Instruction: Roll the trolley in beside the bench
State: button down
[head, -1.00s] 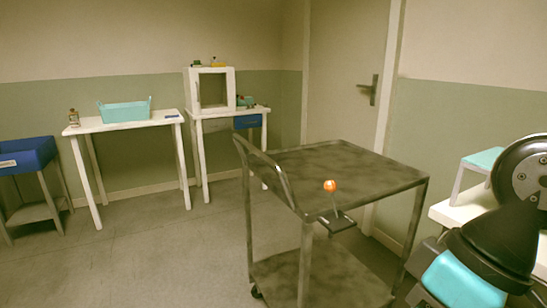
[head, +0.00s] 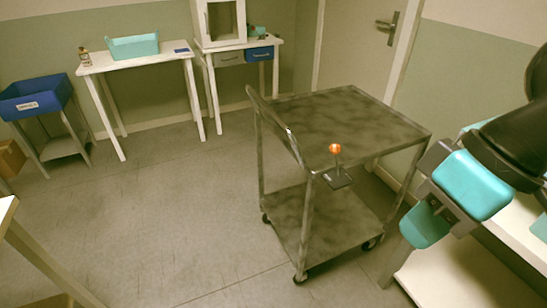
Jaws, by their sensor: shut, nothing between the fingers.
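The trolley (head: 345,122) is a grey metal cart with two shelves, a raised handle (head: 272,125) on its left side and small dark castors. My gripper (head: 420,232), with turquoise parts, is at the right, in front of the trolley's near right side in the picture. It is shut, empty and apart from the knob. Which surface is the bench I cannot tell; a white table (head: 133,61) stands at the back wall.
A teal bin (head: 134,46) and small bottle (head: 84,56) are on that table. A second white table (head: 236,45) bears a cabinet. A blue bin (head: 35,97) stands left. A white unit (head: 450,275) is near right, a pale edge (head: 45,265) near left. Mid-left floor is clear.

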aim_at(319, 220)
jog(key=k, duration=0.6)
jog(key=u, duration=0.6)
jog(key=i, duration=1.65)
jog(key=z, duration=0.3)
